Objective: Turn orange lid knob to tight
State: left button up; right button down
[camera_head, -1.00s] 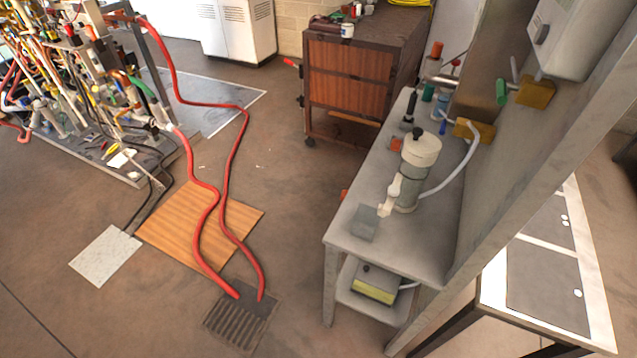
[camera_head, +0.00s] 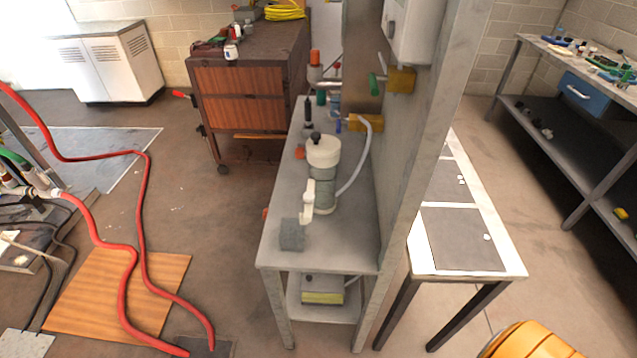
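Several small orange parts show around the grey bench (camera_head: 262,250), and I cannot tell which is the orange lid knob. One is an orange cap (camera_head: 315,57) on top of the fittings at the bench's back end. Another is an orange piece (camera_head: 299,152) beside the white-topped canister (camera_head: 323,152). A third orange-red piece (camera_head: 265,213) sticks out at the bench's left edge. All are small, and their tightness cannot be read. Neither of my grippers is in view.
A metal post (camera_head: 425,150) rises at the bench's right. A white-topped table (camera_head: 420,263) stands beside it. A ridged orange object (camera_head: 530,340) shows at the bottom right. Red hoses (camera_head: 140,230) lie on the floor at left. Floor between hoses and bench is clear.

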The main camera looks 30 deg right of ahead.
aim_at(300, 153)
jog(key=i+j+z, duration=0.15)
jog(key=z, duration=0.25)
jog(key=i+j+z, duration=0.55)
jog(key=z, duration=0.2)
jog(key=i+j+z, duration=0.15)
jog(key=j+z, duration=0.25)
